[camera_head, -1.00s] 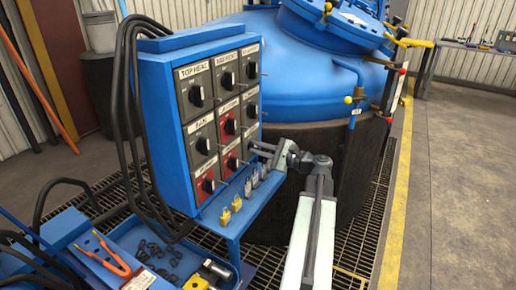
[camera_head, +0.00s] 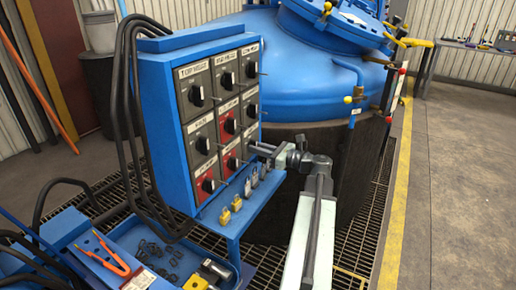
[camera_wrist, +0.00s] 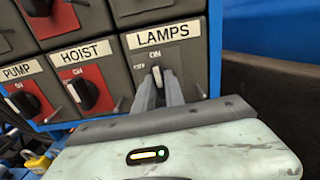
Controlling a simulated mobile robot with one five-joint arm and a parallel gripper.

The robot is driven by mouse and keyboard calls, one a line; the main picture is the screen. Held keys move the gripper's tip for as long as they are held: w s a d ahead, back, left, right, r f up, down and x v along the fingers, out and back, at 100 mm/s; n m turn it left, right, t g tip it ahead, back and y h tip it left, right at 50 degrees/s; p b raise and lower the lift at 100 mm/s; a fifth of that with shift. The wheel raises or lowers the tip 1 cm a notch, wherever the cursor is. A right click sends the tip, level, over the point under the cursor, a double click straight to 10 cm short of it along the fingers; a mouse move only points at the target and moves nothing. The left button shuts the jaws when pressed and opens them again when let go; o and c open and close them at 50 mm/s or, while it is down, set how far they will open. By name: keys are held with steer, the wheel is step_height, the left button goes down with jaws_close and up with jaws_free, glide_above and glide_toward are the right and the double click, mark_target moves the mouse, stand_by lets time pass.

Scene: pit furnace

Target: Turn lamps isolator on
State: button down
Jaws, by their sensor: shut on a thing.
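The lamps isolator (camera_wrist: 187,60) is a grey switch plate with a white LAMPS label, at the lower right end of the panel in the wrist view. My gripper (camera_wrist: 160,92) is shut on this knob, one finger on each side. The knob looks nearly upright in the wrist view, its top towards the ON mark; its exact angle is hard to read. In the head view my gripper (camera_head: 251,151) reaches the panel's lower right corner and hides most of this switch.
The red HOIST isolator (camera_wrist: 80,89) and PUMP isolator (camera_wrist: 27,101) sit to the left. The blue switch panel (camera_head: 165,130) has several black knobs and thin projecting rods. Yellow and grey padlocks (camera_head: 237,203) line its lower ledge. A blue furnace vessel (camera_head: 300,85) stands behind.

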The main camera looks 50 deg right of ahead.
steer(key=shift+d+m, duration=0.1)
steer(key=shift+m, duration=0.2)
steer(key=c, duration=1.7)
jaws_free()
steer(key=shift+s, duration=0.15)
steer(key=v, duration=0.7)
steer(key=shift+s, duration=0.35)
